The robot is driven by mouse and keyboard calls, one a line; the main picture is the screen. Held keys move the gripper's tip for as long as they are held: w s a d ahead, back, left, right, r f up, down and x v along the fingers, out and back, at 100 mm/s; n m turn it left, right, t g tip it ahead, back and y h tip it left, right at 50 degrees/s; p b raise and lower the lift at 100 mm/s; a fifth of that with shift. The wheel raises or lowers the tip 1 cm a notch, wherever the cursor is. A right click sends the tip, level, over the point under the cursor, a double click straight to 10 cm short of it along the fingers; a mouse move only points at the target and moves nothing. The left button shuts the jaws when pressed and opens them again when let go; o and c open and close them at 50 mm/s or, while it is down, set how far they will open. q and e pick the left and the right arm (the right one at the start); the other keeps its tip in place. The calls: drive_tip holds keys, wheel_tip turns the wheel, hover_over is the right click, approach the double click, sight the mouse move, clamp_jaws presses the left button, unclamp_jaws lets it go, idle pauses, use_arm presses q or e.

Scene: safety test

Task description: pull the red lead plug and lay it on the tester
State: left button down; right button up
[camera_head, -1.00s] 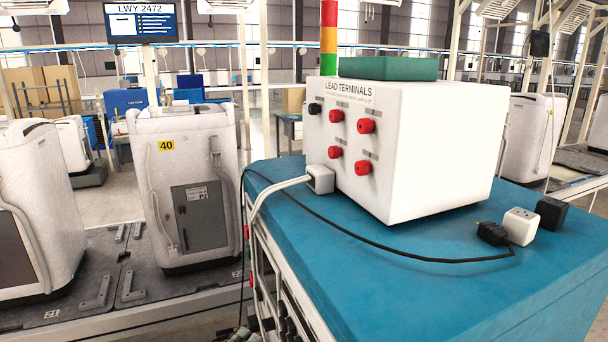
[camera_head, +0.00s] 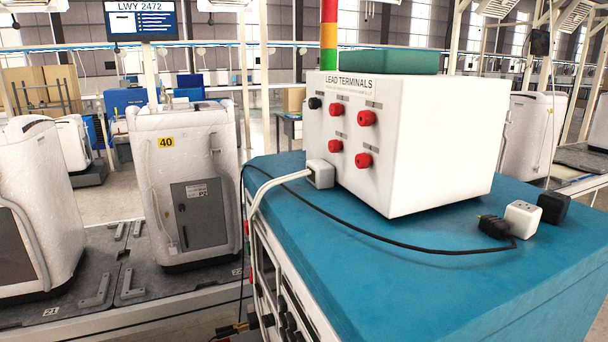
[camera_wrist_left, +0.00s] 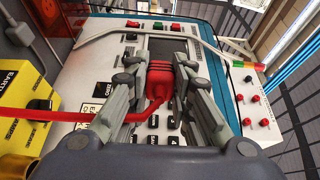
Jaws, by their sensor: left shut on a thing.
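In the left wrist view my left gripper (camera_wrist_left: 158,68) is shut on the red lead plug (camera_wrist_left: 157,84), which sits between its two grey fingers. A red cable (camera_wrist_left: 60,117) runs from the plug to the left. Behind the plug is the tester's pale front panel (camera_wrist_left: 95,62), with a dark display, keys and buttons. The fingers cover part of this panel, and I cannot tell whether the plug touches it. In the head view the white lead terminals box (camera_head: 440,145) stands on the blue cart top (camera_head: 400,275). My right gripper is in neither view.
A yellow earth-marked box (camera_wrist_left: 20,100) is left of the panel in the wrist view. A pale rail (camera_wrist_left: 200,37) crosses above the panel. On the cart top lie a black cable (camera_head: 400,243), a white plug block (camera_head: 522,219) and a black block (camera_head: 553,207).

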use_arm(q)
drive_tip(key=shift+s+a+y, duration=0.3)
drive_tip(key=shift+f+n+b, duration=0.25)
drive_tip(key=shift+n+b, duration=1.35)
drive_tip(key=shift+n, duration=0.4)
drive_tip(key=shift+r+n, duration=0.2)
drive_tip(key=shift+n, duration=0.5)
drive_tip(key=n, duration=0.4)
drive_tip(key=shift+n, duration=0.3)
drive_tip(key=n, duration=0.3)
drive_tip(key=shift+n, duration=0.3)
drive_tip(key=n, duration=0.4)
drive_tip(key=shift+n, duration=0.4)
